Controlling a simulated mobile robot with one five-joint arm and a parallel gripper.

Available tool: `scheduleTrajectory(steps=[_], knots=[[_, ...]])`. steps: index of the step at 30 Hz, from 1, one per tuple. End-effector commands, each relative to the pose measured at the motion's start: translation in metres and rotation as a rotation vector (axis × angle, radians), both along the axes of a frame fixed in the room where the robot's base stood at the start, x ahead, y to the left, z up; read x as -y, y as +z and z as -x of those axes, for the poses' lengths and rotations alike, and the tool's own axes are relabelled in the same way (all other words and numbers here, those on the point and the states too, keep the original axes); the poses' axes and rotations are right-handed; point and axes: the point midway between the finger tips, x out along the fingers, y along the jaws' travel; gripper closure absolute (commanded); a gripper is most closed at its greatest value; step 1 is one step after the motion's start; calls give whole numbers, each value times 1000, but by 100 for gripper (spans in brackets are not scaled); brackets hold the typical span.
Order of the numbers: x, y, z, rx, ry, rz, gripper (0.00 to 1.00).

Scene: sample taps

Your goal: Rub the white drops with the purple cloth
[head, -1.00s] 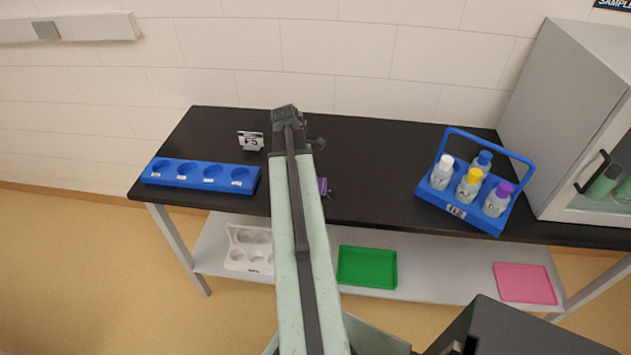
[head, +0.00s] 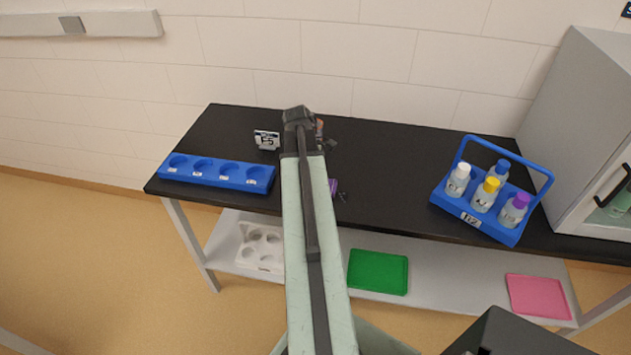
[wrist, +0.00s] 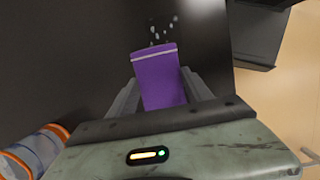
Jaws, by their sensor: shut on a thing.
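The purple cloth (wrist: 158,80) is between the fingers of my gripper (wrist: 161,88) in the wrist view, with a pale stripe near its far edge. My gripper is shut on it. The white drops (wrist: 164,29) are several small pale spots on the black worktop, just beyond the cloth's far edge. I cannot tell whether the cloth touches the worktop or any drop. In the head view a bit of the purple cloth (head: 333,187) shows beside my arm, which hides most of my gripper. The drops cannot be made out there.
A blue rack (head: 215,174) and a small sign (head: 267,140) stand left on the black worktop (head: 400,165). A blue caddy (head: 476,219) of bottles stands right, near a grey cabinet (head: 580,100).

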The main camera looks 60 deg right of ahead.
Motion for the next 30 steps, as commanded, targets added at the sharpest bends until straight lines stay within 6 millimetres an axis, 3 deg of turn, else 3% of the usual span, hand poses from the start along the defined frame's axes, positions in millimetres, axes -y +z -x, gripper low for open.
scheduleTrajectory(steps=[3,11,21,30], knots=[[4,1,12,-1,-2,0,74],[7,1,18,-2,-1,0,74],[18,-2,46,-3,-2,2,74],[21,-2,55,-5,-3,2,74]])
